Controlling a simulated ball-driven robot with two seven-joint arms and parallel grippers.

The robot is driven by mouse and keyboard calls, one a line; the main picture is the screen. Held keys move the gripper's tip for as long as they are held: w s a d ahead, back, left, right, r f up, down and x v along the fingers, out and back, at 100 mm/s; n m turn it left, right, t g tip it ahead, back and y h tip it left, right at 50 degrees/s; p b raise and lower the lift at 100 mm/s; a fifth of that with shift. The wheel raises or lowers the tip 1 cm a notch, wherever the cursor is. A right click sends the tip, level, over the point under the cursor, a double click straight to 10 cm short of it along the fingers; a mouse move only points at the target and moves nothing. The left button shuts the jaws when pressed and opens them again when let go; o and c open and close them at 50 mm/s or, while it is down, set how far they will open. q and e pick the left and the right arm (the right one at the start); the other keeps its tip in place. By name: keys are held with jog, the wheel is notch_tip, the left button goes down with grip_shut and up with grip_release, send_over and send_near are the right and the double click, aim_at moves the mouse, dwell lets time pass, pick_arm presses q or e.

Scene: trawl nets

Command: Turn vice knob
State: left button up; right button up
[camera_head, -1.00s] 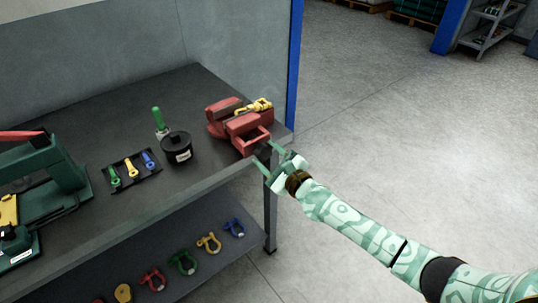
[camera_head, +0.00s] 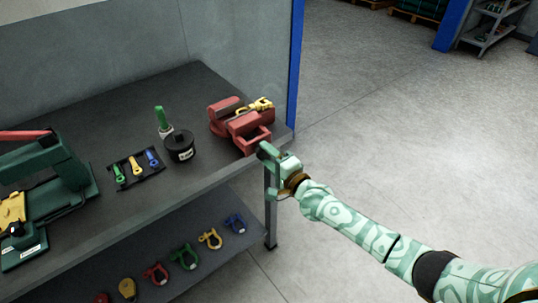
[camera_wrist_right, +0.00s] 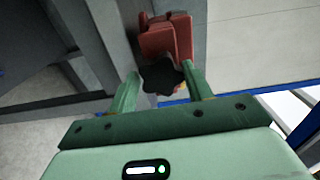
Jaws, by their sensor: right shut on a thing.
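The red vice (camera_head: 250,146) stands on the grey bench at its front right corner. Its dark star-shaped knob (camera_wrist_right: 162,76) lies between the two green fingers in the right wrist view, with the red vice body (camera_wrist_right: 166,38) behind it. My right gripper (camera_head: 267,157) is at the front of the vice and shut on the knob. In the head view the fingers largely hide the knob. My left gripper is not in view.
A yellow metal fitting (camera_head: 259,105) lies on the vice. To its left are a black round can (camera_head: 180,149), a green-handled tool (camera_head: 162,119) and a small black tray (camera_head: 116,162) of coloured pieces. A green machine (camera_head: 65,190) stands far left. Coloured shackles lie on the lower shelf (camera_head: 150,245).

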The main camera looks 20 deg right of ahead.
jog(key=n+p, duration=0.1)
jog(key=n, duration=0.4)
jog(key=shift+n, duration=0.3)
jog(key=n+p, duration=0.1)
jog(key=n, duration=0.3)
jog(key=shift+f, duration=0.1)
jog(key=n, duration=0.5)
jog(key=shift+d, duration=0.2)
jog(key=n, duration=0.4)
jog(key=shift+w+d+n+p, duration=0.1)
jog(key=shift+n+p, duration=0.2)
jog(key=n, duration=0.4)
jog(key=shift+w, duration=0.1)
jog(key=n+b, duration=0.1)
jog(key=n, duration=0.4)
jog(key=shift+d, duration=0.15)
jog(key=shift+r+n+b, duration=0.2)
jog(key=shift+n+b, duration=0.35)
jog(key=shift+n, duration=1.65)
jog(key=shift+r+n+b, duration=0.15)
jog(key=shift+n+b, duration=0.4)
jog(key=shift+n, duration=1.65)
jog(key=shift+d, duration=0.1)
